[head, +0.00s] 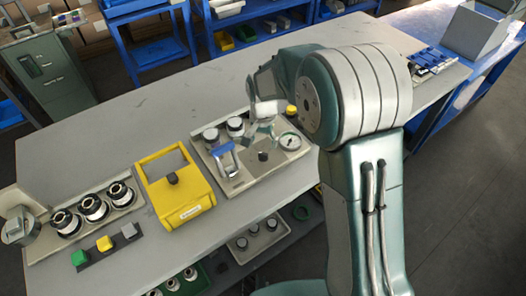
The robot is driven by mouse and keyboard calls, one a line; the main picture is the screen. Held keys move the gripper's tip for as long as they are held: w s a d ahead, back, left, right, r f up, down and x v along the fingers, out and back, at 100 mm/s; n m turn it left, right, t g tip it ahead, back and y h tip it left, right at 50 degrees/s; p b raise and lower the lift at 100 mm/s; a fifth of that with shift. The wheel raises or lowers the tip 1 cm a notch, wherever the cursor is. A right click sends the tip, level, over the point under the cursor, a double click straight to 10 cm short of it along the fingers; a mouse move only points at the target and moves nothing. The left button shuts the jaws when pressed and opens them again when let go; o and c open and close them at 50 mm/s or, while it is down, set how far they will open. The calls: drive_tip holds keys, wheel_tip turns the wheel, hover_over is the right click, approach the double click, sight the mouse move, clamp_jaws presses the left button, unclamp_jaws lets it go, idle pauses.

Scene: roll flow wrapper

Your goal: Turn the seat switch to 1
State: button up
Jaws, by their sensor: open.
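A grey panel (235,188) lies on the workbench in the middle of the head view. A small black knob (263,156) stands on its front part. I cannot tell for sure whether this knob is the seat switch, nor read any position marks. My gripper (262,131) is over the back of this panel, a little behind and above the black knob. It looks apart from the knob and holds nothing that I can see. The arm hides part of the panel's right side.
The panel also carries a blue lever (223,158), a round gauge (290,142), a yellow button (291,110) and black-and-white round parts (235,126). A strip with green, yellow and grey blocks (104,243) lies at front left. The bench's back left is clear.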

sight(263, 153)
wheel_tip(263, 153, down, 6)
drive_tip(key=shift+r, duration=0.25)
clamp_jaws()
